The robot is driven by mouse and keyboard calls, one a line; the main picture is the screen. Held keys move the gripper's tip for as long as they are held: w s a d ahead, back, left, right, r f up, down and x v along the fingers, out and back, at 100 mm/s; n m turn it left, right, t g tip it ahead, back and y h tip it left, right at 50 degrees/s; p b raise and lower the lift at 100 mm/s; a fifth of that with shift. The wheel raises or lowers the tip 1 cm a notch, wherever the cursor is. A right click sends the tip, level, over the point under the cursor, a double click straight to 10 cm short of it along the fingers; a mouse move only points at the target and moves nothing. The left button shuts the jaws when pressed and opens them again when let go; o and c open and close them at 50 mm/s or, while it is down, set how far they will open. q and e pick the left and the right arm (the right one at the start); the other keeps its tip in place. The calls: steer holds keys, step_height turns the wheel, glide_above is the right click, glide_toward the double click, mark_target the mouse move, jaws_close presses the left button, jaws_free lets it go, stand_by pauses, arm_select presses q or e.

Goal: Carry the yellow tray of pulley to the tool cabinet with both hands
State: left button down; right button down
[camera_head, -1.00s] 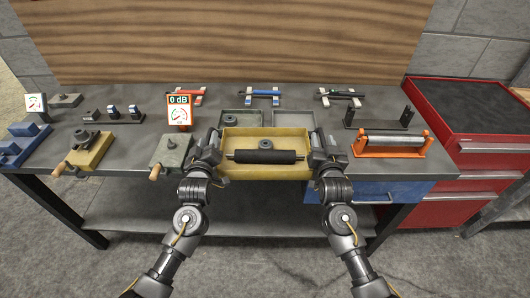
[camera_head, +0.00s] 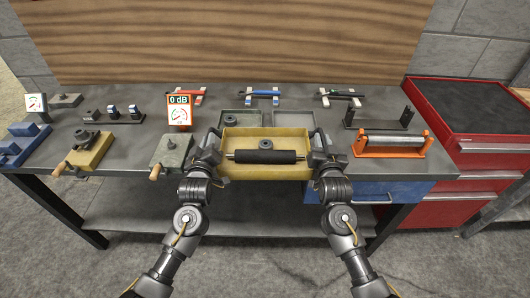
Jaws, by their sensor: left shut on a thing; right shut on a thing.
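The yellow tray (camera_head: 265,173) is at the front edge of the grey workbench, in the middle of the view. A black roller with a thin shaft, the pulley (camera_head: 265,156), lies across it. My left gripper (camera_head: 214,146) is shut on the tray's left side. My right gripper (camera_head: 319,146) is shut on its right side. The fingertips are partly hidden by the wrists. I cannot tell whether the tray touches the bench. The red tool cabinet (camera_head: 468,150) with a dark top (camera_head: 470,105) stands right of the bench.
An orange stand with a grey roller (camera_head: 393,142) and a dark bracket (camera_head: 378,117) stand between the tray and the cabinet. Two grey-green trays (camera_head: 241,117) lie behind the yellow tray. A crank box (camera_head: 170,152) and gauge (camera_head: 180,112) are at left. The cabinet top is clear.

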arm_select(q)
steer(key=shift+r, duration=0.2)
arm_select(e)
steer(key=shift+d+r, duration=0.15)
steer(key=shift+r, duration=0.05)
